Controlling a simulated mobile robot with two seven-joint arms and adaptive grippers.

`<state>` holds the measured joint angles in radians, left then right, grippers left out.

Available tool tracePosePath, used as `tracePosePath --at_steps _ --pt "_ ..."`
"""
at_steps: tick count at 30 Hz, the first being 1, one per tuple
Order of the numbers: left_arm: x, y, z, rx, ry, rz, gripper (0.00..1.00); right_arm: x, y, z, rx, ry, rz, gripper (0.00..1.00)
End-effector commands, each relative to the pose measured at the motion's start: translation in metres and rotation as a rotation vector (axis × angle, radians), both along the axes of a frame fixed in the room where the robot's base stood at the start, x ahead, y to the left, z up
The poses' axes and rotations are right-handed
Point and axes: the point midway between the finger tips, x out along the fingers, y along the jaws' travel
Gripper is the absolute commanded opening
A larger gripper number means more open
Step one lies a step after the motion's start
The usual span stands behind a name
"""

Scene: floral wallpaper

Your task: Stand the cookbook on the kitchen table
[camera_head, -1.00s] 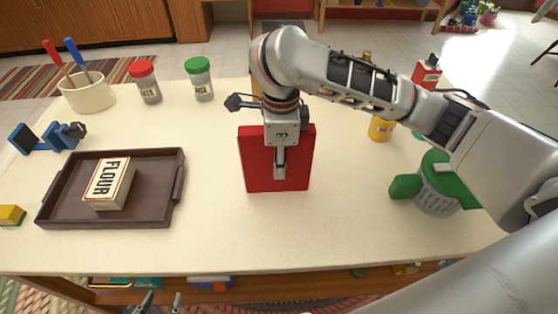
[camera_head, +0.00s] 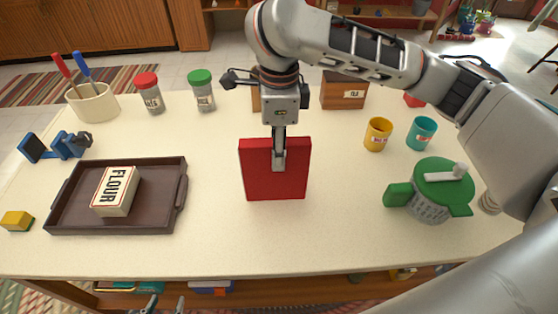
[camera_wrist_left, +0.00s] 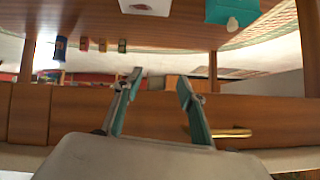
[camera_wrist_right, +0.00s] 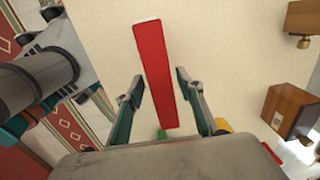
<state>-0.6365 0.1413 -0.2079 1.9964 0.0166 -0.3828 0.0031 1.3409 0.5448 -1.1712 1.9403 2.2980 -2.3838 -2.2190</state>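The red cookbook (camera_head: 284,182) stands upright on the cream kitchen table (camera_head: 345,235), its red cover facing my head camera. My right gripper (camera_head: 279,160) comes down over its top edge, one finger showing in front of the cover. In the right wrist view the cookbook (camera_wrist_right: 157,80) lies between the two fingers of the right gripper (camera_wrist_right: 158,85), with gaps on both sides, so the gripper is open around it. My left gripper (camera_head: 165,304) is low at the table's front edge. In the left wrist view its fingers (camera_wrist_left: 158,88) are apart and empty.
A brown tray (camera_head: 68,222) with a flour box (camera_head: 115,191) stands left of the cookbook. Shakers (camera_head: 202,95) stand behind. Table in front is clear.

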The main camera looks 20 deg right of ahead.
Motion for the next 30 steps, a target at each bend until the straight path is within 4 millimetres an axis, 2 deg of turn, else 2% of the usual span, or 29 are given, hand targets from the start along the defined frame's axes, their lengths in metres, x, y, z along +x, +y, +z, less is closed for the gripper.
tracePosePath --at_steps 1,7,26,30 --pt "-0.001 -0.001 0.003 -0.002 0.002 0.000 0.40 0.000 0.000 0.014 0.000 -0.005 -0.001 0.37" --pt "-0.006 -0.001 0.003 -0.008 0.013 0.002 0.40 -0.001 -0.001 0.035 -0.001 0.000 -0.001 0.37" --pt "-0.004 0.000 0.004 -0.007 0.010 0.003 0.40 0.000 0.000 0.040 0.002 0.000 -0.004 0.37" --pt "0.002 0.005 0.001 0.025 0.002 -0.011 0.40 0.017 0.003 0.057 0.055 -0.039 -0.082 0.37"
